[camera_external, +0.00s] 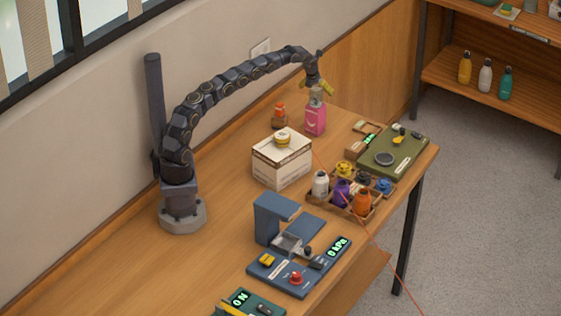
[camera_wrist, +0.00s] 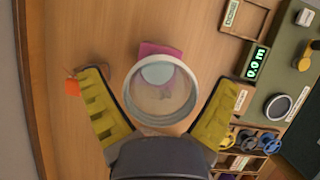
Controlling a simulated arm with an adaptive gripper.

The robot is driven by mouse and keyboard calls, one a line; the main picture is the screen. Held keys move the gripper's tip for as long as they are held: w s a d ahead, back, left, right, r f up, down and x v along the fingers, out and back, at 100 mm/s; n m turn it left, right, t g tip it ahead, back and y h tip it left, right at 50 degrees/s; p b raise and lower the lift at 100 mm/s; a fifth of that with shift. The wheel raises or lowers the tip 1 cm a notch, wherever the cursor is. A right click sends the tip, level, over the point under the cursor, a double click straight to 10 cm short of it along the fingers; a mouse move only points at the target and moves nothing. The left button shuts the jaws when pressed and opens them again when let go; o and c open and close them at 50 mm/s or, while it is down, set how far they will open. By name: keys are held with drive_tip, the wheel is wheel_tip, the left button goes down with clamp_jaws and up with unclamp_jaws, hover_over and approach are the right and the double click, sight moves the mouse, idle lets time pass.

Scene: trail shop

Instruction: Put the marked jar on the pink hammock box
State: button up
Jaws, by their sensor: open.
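The pink hammock box (camera_external: 315,122) stands upright toward the far end of the bench. A clear jar with a pale rim (camera_external: 316,97) stands on its top, as far as I can see. In the wrist view the jar (camera_wrist: 160,118) shows from above, with a pink edge of the box (camera_wrist: 158,48) behind it. My gripper (camera_external: 320,86) is just above and around the jar. In the wrist view its yellow fingers (camera_wrist: 165,85) are spread wide either side of the jar, with gaps. I cannot make out a mark on the jar.
An orange-topped jar (camera_external: 280,117) stands left of the pink box. A white carton (camera_external: 282,162) with a yellow-lidded item is nearer. A wooden crate (camera_external: 370,211) of several jars and a green panel (camera_external: 384,165) lie right. A thin red line crosses the crate.

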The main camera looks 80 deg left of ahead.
drive_tip(key=v, duration=1.2)
drive_tip(key=s+d+r+n+g+h, duration=0.1)
drive_tip(key=s+d+r+n, duration=0.2)
drive_tip(key=s+d+n, duration=0.65)
drive_tip(key=s+d+r+n+g+h, duration=0.1)
drive_tip(key=s+d+r+n, duration=0.4)
drive_tip(key=d, duration=0.7)
drive_tip(key=s+d+f+n+g, duration=0.1)
drive_tip(key=s+d+n, duration=0.2)
drive_tip(key=s, duration=0.5)
drive_tip(key=s+d+f+n+g+h, duration=0.1)
drive_tip(key=s+d+f+n, duration=0.1)
drive_tip(key=s+d+n, duration=0.2)
drive_tip(key=s+d+f+n, duration=0.2)
drive_tip(key=s+d+n, duration=0.2)
drive_tip(key=s+d, duration=0.3)
drive_tip(key=s, duration=0.5)
drive_tip(key=shift+s+f+g+h, duration=0.15)
drive_tip(key=shift+s+g+h, duration=0.1)
drive_tip(key=shift+g+h, duration=0.15)
